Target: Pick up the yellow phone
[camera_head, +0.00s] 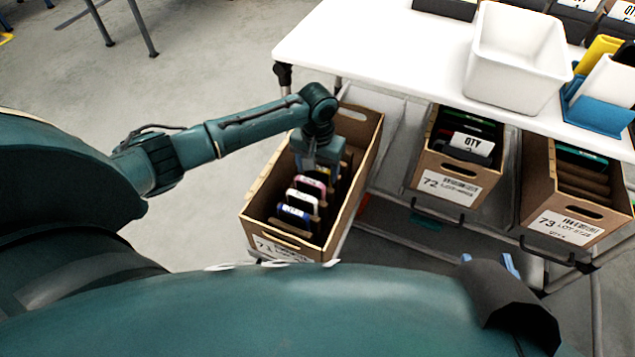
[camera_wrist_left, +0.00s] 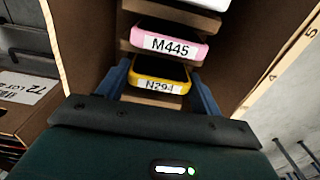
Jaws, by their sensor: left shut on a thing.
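The yellow phone (camera_wrist_left: 158,66), with a white label reading N294, stands in a slot of the tilted carton (camera_head: 259,229) marked 71. My left gripper (camera_wrist_left: 162,88) is shut on the yellow phone, with one blue finger at each side of it. In the head view my left gripper (camera_head: 318,165) reaches down into the carton's far part and mostly hides the phone.
A pink phone (camera_wrist_left: 168,42) labelled M445 sits in the neighbouring slot. Other phones stand towards the carton's near end. Cartons 72 (camera_head: 447,187) and 73 (camera_head: 567,224) stand to the right. The white table (camera_head: 385,45) above holds a white bin (camera_head: 515,60).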

